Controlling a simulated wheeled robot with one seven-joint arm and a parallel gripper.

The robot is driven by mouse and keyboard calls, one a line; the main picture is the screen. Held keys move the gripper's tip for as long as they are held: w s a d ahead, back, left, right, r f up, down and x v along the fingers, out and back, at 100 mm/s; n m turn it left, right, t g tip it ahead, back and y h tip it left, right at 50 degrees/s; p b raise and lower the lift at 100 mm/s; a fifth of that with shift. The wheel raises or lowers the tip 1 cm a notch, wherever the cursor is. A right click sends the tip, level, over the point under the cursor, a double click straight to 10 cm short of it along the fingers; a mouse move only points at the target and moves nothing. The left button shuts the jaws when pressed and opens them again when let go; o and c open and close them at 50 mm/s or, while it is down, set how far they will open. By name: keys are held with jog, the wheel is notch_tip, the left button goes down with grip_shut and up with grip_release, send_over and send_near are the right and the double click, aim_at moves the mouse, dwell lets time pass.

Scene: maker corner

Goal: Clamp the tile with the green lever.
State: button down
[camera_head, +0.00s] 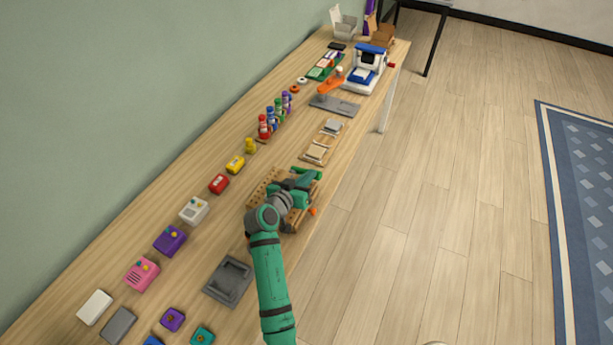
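My green arm reaches over the table, and its end, my gripper (290,196), is over a wooden fixture (264,187). Green parts show around the gripper there; I cannot tell which are the green lever and which are my own. The fingertips are too small and too overlapped to show whether they are open or shut. A small orange part shows at the fixture's right side. No tile can be made out in the fixture, as my gripper covers much of it. Pale square pieces (316,151) lie on a wooden tray (308,162) just beyond.
A grey tray (226,282) lies nearer, left of my arm. Coloured boxes (169,240) and small bottles (264,127) line the wall side. A grey plate (335,105) and a blue-white machine (364,74) stand farther back.

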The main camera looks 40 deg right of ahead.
jog(key=shift+s+f, duration=0.15)
jog(key=r, duration=0.1)
jog(key=a+r, duration=0.2)
jog(key=r, duration=0.1)
jog(key=shift+a, duration=0.25)
jog(key=v, duration=0.9)
jog(key=shift+s+a+r, duration=0.15)
jog(key=shift+s, duration=0.05)
jog(key=shift+s, duration=0.1)
